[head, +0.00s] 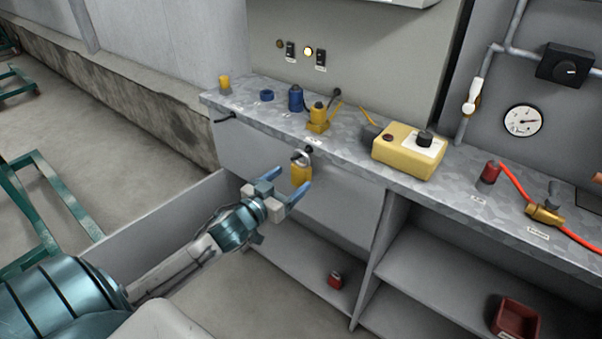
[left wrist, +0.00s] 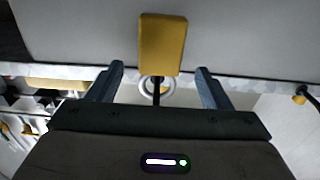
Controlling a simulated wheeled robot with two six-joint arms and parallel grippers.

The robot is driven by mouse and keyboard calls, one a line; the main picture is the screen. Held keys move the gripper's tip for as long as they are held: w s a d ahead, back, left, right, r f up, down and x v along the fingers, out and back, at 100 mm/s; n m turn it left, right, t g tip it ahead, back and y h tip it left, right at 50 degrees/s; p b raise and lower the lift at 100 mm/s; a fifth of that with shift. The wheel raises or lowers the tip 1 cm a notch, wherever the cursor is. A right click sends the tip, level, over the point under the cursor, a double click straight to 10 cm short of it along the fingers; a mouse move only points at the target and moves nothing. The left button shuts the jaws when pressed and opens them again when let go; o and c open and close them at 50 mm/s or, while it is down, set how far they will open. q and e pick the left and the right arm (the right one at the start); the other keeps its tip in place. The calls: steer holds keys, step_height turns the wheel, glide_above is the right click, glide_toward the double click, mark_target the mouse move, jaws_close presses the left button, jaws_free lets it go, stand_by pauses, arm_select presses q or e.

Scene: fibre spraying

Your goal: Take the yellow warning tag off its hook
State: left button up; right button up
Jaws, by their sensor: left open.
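In the left wrist view the two fingers (left wrist: 160,88) stand apart on either side of the ring, and neither appears to touch the tag. My right gripper is not in view.
The bench top (head: 345,150) holds a yellow control box (head: 409,150), a blue cylinder (head: 296,98) and a yellow fitting (head: 318,117). Open shelves below hold a red padlock-like item (head: 335,279) and a red bin (head: 516,318).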

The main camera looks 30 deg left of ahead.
mark_target(298, 173)
arm_select(q)
steer(key=shift+w+d, duration=0.15)
steer(key=shift+w, duration=1.2)
steer(key=shift+w+d, duration=0.1)
steer(key=shift+w, duration=1.2)
steer(key=shift+c, duration=0.4)
steer(key=c, duration=1)
